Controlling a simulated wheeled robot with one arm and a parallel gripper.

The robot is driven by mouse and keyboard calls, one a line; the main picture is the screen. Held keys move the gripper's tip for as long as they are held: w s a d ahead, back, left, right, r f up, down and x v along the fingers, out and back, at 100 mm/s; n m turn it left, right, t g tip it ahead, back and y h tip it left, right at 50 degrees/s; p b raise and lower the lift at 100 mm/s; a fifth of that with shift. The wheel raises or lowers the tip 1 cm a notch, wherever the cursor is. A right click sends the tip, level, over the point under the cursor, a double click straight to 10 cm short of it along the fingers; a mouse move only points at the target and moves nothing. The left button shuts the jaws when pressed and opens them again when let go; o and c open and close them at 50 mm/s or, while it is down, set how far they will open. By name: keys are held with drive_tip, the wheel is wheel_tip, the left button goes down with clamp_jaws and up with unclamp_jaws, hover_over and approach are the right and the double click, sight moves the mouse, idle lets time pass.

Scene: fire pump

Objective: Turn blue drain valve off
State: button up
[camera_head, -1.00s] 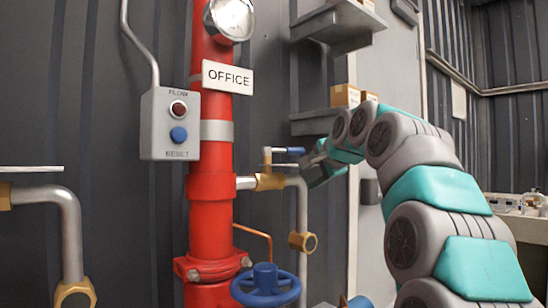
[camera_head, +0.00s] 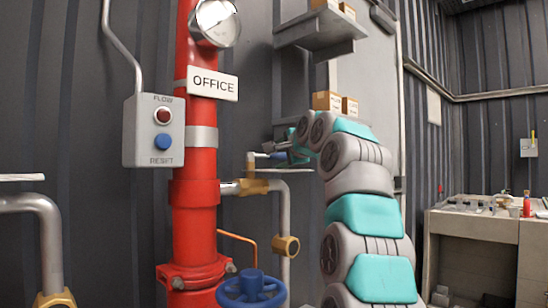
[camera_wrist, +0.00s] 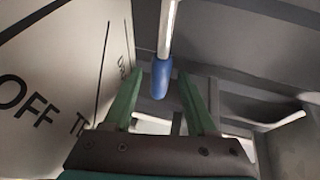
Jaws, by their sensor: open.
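The blue-handled lever valve has a brass body (camera_head: 252,186) on the side pipe right of the red riser. Its blue handle (camera_head: 263,155) points right, roughly level. My gripper (camera_head: 276,151) is at the handle's right end in the head view; its fingers are small and partly hidden by my arm there. In the wrist view my gripper (camera_wrist: 160,76) is open, with green fingers on either side. The tip of the blue handle (camera_wrist: 161,82) shows between them, with a gap on both sides. Its metal shank runs up out of the picture.
A blue handwheel (camera_head: 252,290) sits low beside the red riser (camera_head: 195,240). A grey FLOW/RESET box (camera_head: 153,132) is on the left. Shelves with boxes (camera_head: 327,101) are behind my arm. A white panel lettered OFF (camera_wrist: 50,70) is close on the left in the wrist view.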

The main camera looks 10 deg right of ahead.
sight(274, 159)
drive_tip(key=shift+p+x, duration=0.85)
drive_tip(key=shift+x, duration=1.3)
drive_tip(key=shift+f, duration=0.1)
drive_tip(key=shift+c, duration=0.4)
clamp_jaws()
drive_tip(key=shift+f, duration=0.1)
